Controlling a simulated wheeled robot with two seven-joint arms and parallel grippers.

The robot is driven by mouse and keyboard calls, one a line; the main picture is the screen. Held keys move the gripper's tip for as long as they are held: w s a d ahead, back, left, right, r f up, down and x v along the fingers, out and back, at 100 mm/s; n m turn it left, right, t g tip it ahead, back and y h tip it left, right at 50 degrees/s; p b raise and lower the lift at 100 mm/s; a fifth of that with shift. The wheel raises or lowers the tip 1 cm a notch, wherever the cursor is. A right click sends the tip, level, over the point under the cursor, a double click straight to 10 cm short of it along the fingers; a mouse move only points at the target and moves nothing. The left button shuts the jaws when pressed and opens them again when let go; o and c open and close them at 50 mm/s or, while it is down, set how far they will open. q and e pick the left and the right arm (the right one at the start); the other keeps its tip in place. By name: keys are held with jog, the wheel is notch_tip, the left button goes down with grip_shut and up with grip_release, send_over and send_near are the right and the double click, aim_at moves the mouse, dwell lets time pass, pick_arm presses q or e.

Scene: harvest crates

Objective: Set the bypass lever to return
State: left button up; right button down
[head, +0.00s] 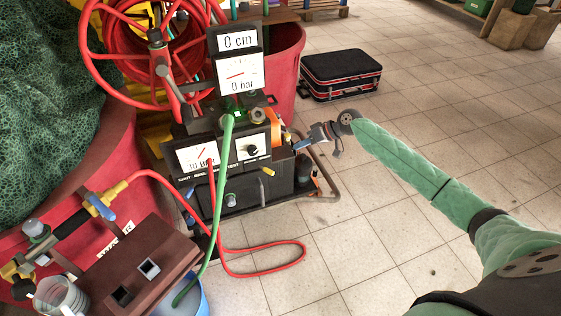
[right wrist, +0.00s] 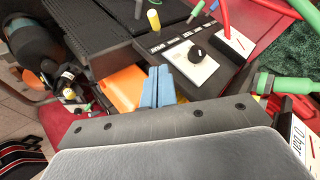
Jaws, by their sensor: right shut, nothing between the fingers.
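The black test unit (head: 236,184) stands on the floor at the centre left of the head view. A black knob (head: 252,150) sits on its white plate; it also shows in the right wrist view (right wrist: 197,53). A small yellow-tipped handle (head: 267,172) sticks out of the front face and also shows in the wrist view (right wrist: 153,20). I cannot tell which of these, if either, is the bypass lever; the labels are too small. My right gripper (head: 300,145) is shut and empty by the unit's right side, its blue fingers (right wrist: 158,88) pressed together, apart from the knob. My left gripper is out of view.
Gauges reading 0 cm and 0 bar (head: 238,72) rise above the unit. A green hose (head: 224,170) and a red hose (head: 265,272) run in front. A blue bucket (head: 196,303) stands below. A black case (head: 341,72) lies behind.

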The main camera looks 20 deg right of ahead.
aim_at(266, 169)
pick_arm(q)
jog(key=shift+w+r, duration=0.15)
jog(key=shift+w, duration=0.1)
pick_arm(e)
jog(key=shift+w+d, duration=0.1)
jog(key=shift+w, duration=0.05)
